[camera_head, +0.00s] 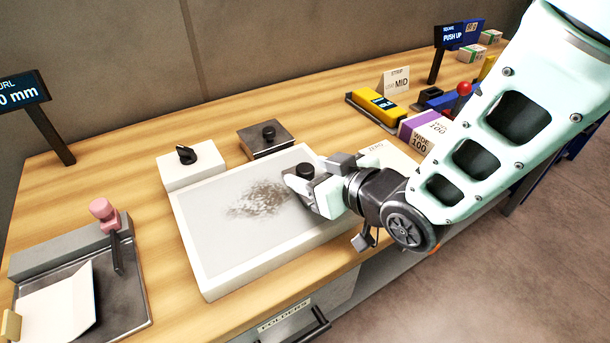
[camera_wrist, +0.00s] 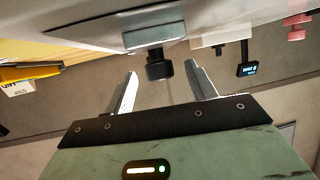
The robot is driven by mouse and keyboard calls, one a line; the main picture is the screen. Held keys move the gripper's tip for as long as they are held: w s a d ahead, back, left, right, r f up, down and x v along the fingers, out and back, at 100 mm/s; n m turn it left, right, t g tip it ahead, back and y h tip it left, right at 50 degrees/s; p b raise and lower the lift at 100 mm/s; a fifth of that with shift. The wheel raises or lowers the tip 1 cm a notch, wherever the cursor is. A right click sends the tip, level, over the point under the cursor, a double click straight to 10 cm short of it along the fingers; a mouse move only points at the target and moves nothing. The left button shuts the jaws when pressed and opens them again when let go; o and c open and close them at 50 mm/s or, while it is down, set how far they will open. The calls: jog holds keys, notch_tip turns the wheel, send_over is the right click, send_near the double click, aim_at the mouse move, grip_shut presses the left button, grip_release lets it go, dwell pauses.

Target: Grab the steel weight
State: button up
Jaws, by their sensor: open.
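In the wrist view, the weight's knob (camera_wrist: 159,66) shows between the spread fingers of my gripper (camera_wrist: 165,80). That view appears upside down. I see a gap on both sides of the knob and cannot tell any contact.
A darker metal block with a knob (camera_head: 266,141) and a white block with a black knob (camera_head: 190,170) stand behind the slab. A metal tray (camera_head: 130,310) is at the left. A yellow tool (camera_head: 376,104) and a purple-and-white box (camera_head: 423,130) lie at the right.

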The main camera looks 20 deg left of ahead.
jog(key=shift+x, duration=1.1)
grip_shut()
